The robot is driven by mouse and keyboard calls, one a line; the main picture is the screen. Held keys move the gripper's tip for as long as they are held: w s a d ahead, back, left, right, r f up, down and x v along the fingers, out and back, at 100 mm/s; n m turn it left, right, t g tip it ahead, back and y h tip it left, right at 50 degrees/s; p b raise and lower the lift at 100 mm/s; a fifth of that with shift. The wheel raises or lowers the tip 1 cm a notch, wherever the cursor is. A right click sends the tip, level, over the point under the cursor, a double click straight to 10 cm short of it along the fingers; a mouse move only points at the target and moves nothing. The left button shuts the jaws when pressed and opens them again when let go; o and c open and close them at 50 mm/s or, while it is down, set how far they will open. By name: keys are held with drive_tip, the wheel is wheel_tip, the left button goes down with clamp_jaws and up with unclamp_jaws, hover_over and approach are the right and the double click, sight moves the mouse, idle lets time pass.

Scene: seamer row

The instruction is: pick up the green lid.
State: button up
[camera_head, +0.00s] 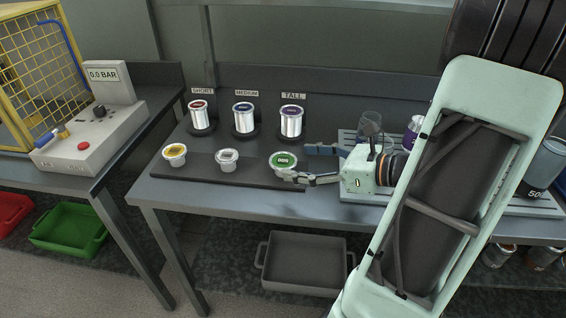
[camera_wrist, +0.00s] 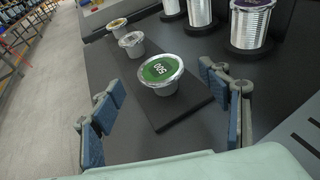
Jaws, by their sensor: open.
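The green lid (camera_head: 284,160) is a round green disc with a pale rim and a white label, at the right end of a dark strip on the table. In the wrist view it looks like a shallow cup with a green top (camera_wrist: 160,70), ahead of and between my fingers. My gripper (camera_head: 308,164) is open and comes in from the right, its two fingers apart near the lid. In the wrist view my gripper (camera_wrist: 165,117) has blue pads either side, with nothing between them. I cannot tell whether a finger touches the lid.
A yellow lid (camera_head: 175,151) and a grey-white lid (camera_head: 227,156) sit left on the same dark strip (camera_head: 203,172). Behind stand the short can (camera_head: 199,115), medium can (camera_head: 244,119) and tall can (camera_head: 291,122) on dark bases. Glassware (camera_head: 370,125) stands behind my gripper.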

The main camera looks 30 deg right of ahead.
sight(284, 160)
drive_tip(key=b+x, duration=0.1)
drive_tip(key=x, duration=0.4)
drive_tip(key=shift+w+a+f, duration=0.1)
drive_tip(key=shift+w+a, duration=0.15)
drive_tip(key=shift+w, duration=0.05)
drive_tip(key=shift+c, duration=0.3)
drive_tip(key=c, duration=0.7)
